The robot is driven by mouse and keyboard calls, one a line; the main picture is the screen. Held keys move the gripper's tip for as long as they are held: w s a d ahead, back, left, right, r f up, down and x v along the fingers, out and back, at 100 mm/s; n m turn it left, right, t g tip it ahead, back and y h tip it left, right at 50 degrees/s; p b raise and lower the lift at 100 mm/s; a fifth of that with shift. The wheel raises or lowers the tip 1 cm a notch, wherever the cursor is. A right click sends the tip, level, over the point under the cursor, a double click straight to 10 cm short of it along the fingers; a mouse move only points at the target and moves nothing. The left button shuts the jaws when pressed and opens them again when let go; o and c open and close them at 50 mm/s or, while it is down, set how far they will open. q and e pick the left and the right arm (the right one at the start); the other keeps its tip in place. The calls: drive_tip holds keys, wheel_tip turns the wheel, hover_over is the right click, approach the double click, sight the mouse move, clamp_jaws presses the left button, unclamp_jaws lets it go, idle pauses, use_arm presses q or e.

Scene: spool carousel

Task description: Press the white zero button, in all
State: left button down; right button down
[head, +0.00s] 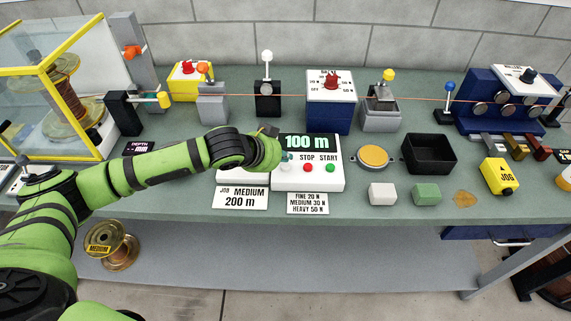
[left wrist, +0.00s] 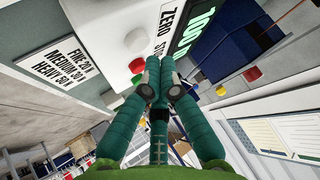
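The white control box (head: 322,182) stands mid-bench with a display (head: 307,142) reading "100 m". Its white zero button (left wrist: 137,40) shows clearly in the left wrist view, near the "ZERO" label (left wrist: 171,14). My left gripper (head: 287,158) is over the left end of the box, close to that button, and partly hides that area in the head view. In the left wrist view my left gripper (left wrist: 160,74) has its fingertips together with nothing between them. They appear beside the buttons; contact is not clear. My right gripper is not in view.
A red button (head: 308,168) and a green button (head: 330,168) sit on the same box, close by. A yellow disc button (head: 373,156) and an open black bin (head: 429,153) are to the right. The label card (head: 240,197) lies in front.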

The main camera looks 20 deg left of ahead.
sight(283, 167)
use_arm(q)
drive_tip(key=shift+f, duration=0.1)
idle(0.3)
drive_tip(key=shift+f, duration=0.3)
drive_tip(key=shift+f, duration=0.55)
idle(0.6)
idle(0.3)
drive_tip(key=shift+r+p, duration=0.95)
drive_tip(key=shift+p, duration=0.1)
wheel_tip(283, 167, up, 5)
drive_tip(key=p, duration=0.5)
drive_tip(key=shift+r+p, duration=0.1)
drive_tip(key=shift+p, duration=0.25)
